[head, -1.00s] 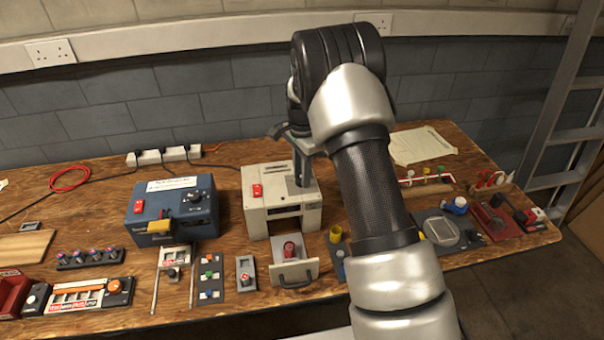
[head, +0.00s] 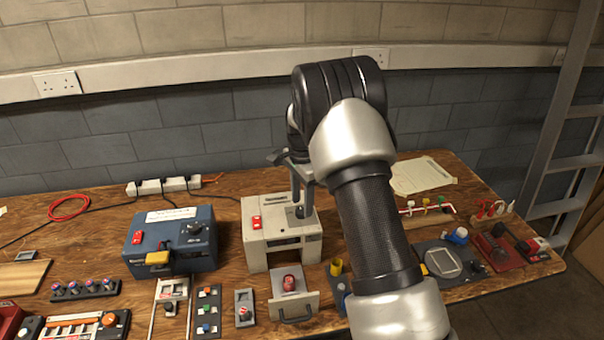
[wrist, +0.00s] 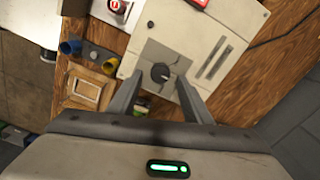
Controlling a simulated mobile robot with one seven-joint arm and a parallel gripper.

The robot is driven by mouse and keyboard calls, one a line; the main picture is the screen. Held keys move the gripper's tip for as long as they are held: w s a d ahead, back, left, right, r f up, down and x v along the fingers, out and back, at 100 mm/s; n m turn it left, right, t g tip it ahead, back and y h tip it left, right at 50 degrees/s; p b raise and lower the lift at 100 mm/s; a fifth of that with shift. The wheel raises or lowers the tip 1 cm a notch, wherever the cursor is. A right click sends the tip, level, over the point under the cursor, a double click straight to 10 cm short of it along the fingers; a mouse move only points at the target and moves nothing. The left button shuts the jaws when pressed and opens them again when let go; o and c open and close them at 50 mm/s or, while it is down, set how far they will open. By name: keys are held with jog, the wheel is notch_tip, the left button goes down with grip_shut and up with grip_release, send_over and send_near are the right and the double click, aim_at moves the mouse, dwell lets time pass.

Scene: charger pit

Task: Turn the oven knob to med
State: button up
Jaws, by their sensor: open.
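The oven is a cream box (head: 262,233) on the workbench, with a front drawer pulled out. Its dark round knob (head: 299,211) is on the top face, towards the right. In the wrist view the knob (wrist: 160,72) has a light pointer mark and sits on a grey plate; no setting label is legible. My gripper (head: 301,203) is over the oven top at the knob. In the wrist view my gripper (wrist: 157,98) is open, with its fingers apart to either side below the knob in the picture. Contact with the knob cannot be told.
A red switch (head: 257,222) is on the oven's left top. A red item (head: 289,283) is in the drawer (head: 292,309). A blue box (head: 172,238) stands to the left. A yellow cup (head: 336,267) is to the right, and small control panels line the bench front.

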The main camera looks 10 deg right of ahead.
aim_at(302, 210)
notch_tip(302, 210, up, 16)
jog(key=shift+f+p, duration=0.2)
jog(key=shift+p, duration=0.2)
jog(key=s+r+n+t+p, duration=0.3)
jog(key=s+r+n, duration=0.3)
jog(key=s+r, duration=0.9)
jog(key=s+n+t+p, duration=0.2)
jog(key=s+n, duration=0.6)
jog(key=s, duration=1.1)
jog(key=shift+s+t, duration=0.2)
jog(key=shift+t, duration=0.1)
